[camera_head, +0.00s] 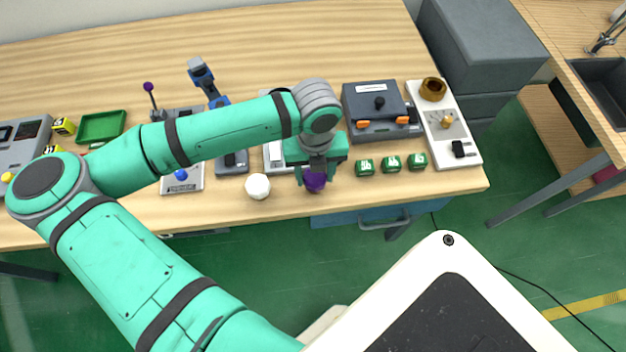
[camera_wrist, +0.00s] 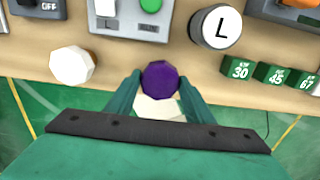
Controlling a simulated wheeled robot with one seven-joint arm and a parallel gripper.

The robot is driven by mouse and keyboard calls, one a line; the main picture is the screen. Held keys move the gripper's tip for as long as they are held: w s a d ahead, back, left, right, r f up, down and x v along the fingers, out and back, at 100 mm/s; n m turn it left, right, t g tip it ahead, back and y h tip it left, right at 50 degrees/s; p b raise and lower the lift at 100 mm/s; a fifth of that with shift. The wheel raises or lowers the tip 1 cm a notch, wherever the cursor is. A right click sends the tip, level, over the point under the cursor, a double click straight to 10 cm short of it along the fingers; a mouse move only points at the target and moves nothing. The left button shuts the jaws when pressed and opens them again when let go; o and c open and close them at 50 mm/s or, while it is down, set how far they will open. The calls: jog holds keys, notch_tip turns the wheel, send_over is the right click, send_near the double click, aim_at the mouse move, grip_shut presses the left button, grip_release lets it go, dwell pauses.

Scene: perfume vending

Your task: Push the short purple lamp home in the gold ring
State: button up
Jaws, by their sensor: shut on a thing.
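My gripper (camera_head: 316,174) is near the front edge of the table, with its fingers pointing down. It is shut on the short purple lamp (camera_head: 314,185), whose round purple top shows between the fingers. In the wrist view the lamp (camera_wrist: 160,75) sits between the two green fingertips (camera_wrist: 160,84), with a cream-white part just below it; I cannot tell whether that part belongs to the lamp. The gold ring (camera_head: 433,81) stands on a white panel (camera_head: 466,142) at the right end of the table, well apart from the gripper. The ring is out of the wrist view.
A white knob-like piece (camera_head: 257,194) lies left of the gripper. Several green number blocks (camera_head: 390,164) stand between gripper and panel. A dark box with orange latches (camera_head: 372,92) is behind them. A thin purple-topped stick (camera_head: 148,87) stands at left.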

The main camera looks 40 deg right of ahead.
aim_at(314, 176)
jog(key=shift+r, duration=2.2)
jog(key=shift+w, duration=0.1)
